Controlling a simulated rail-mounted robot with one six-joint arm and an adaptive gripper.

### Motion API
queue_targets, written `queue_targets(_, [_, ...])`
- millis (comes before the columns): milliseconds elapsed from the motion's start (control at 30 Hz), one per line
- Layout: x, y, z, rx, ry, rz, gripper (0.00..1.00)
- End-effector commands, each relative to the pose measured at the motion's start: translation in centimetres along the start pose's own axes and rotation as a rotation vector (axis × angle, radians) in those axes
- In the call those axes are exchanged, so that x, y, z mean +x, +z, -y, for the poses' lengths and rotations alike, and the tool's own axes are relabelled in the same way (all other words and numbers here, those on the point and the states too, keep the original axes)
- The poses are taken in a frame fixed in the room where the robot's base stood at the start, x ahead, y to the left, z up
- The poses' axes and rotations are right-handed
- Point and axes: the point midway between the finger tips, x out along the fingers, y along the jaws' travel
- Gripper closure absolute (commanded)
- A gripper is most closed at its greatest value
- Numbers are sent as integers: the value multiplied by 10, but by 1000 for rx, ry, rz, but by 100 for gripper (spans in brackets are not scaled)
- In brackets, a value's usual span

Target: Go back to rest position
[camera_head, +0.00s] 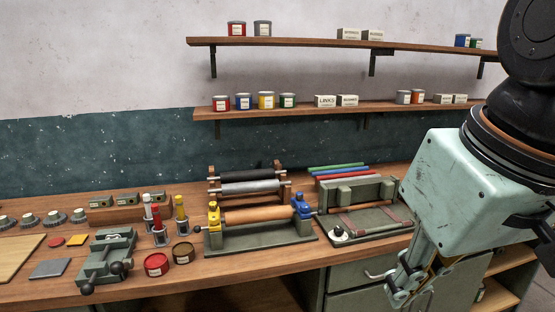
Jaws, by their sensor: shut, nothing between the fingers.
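My gripper (398,296) hangs at the lower right, pointing down in front of the workbench (230,278). Its fingers are shut and nothing shows between them. The pale green wrist housing (450,185) and dark arm joints fill the right edge. The fingers overlap the grey drawer front in the picture. The bench's right part behind the arm is hidden.
A roller stand (262,232) with yellow and blue end blocks stands on the bench, beside a green press (365,215). A small vise (106,258), open tins (156,264) and upright tubes stand left. Two wall shelves (300,107) hold cans and boxes.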

Motion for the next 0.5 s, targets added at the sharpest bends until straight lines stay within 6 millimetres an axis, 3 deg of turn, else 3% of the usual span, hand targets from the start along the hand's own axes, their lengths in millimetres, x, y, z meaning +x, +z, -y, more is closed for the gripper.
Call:
queue_targets(233, [-4,44,-19,107,59,-9,100])
queue_targets(500, [-4,66,-29,165,90,-13,100])
